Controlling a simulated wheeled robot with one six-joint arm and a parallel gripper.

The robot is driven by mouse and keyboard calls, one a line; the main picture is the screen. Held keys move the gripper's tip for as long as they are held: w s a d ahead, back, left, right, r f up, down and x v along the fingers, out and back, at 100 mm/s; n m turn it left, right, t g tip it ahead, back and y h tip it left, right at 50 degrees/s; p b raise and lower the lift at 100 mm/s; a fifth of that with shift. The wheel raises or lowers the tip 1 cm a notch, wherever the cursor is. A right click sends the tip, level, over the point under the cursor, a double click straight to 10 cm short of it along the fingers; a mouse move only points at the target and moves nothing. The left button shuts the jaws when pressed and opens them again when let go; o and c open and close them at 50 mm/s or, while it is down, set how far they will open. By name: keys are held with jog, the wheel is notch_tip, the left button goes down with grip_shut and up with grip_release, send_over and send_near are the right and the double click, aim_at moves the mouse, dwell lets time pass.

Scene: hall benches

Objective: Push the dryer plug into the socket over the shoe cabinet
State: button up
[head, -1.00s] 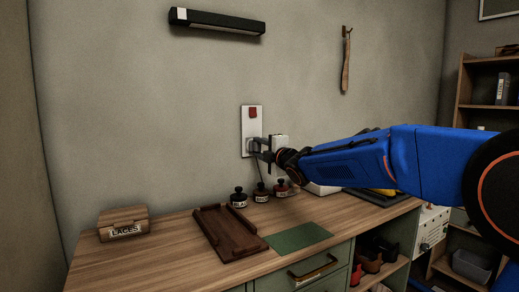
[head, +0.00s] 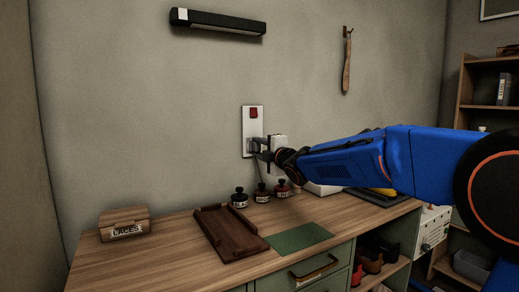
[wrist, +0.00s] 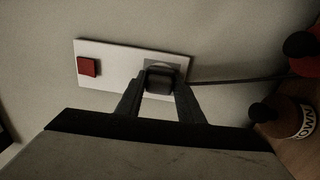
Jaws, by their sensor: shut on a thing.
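The socket (head: 246,125) is a white wall plate with a red switch (head: 253,112) at its upper end; the plate also shows in the wrist view (wrist: 112,66). My gripper (head: 259,148) is at the lower part of the plate. In the wrist view my gripper (wrist: 160,92) is shut on the dark dryer plug (wrist: 160,78), one finger on each side. The plug is at the plate's socket end, in front of a grey recess. Its front face and pins are hidden, so I cannot tell how deep it sits. A dark cord (wrist: 235,81) runs from it.
Below, the wooden cabinet top (head: 170,243) holds a LACES box (head: 123,226), a brown tray (head: 228,233), a green mat (head: 299,237) and several small dark bottles (head: 239,198). A black bar (head: 218,22) is on the wall above. A shoehorn-like strip (head: 346,62) hangs at right.

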jog(key=o, duration=1.1)
jog(key=v, duration=1.7)
jog(key=shift+s+d+f, duration=0.1)
jog(key=shift+s, duration=0.05)
jog(key=s+d+f+m+g+h, duration=0.1)
jog(key=s+d+f+m+h, duration=0.5)
jog(key=d, duration=0.4)
jog(key=s+d+f+m+g+h, duration=0.1)
jog(key=s+d+f+m+h, duration=0.2)
jog(key=s+d+f+m, duration=0.45)
jog(key=s+d+f+m+g, duration=0.2)
jog(key=s+f, duration=0.3)
jog(key=s, duration=0.3)
jog(key=s+d+f+m+g, duration=0.3)
jog(key=s+d+f+m, duration=0.1)
jog(key=s, duration=0.5)
jog(key=s+d+f+m+g+h, duration=0.1)
jog(key=s+d+f+m+g, duration=0.2)
jog(key=s+f+m, duration=0.2)
jog(key=shift+s+d+f+m, duration=0.1)
jog(key=shift+s+f+m, duration=0.05)
jog(key=shift+s+f, duration=0.7)
jog(key=shift+s+d+f+m, duration=0.1)
jog(key=shift+s+f, duration=0.55)
jog(key=shift+s, duration=0.35)
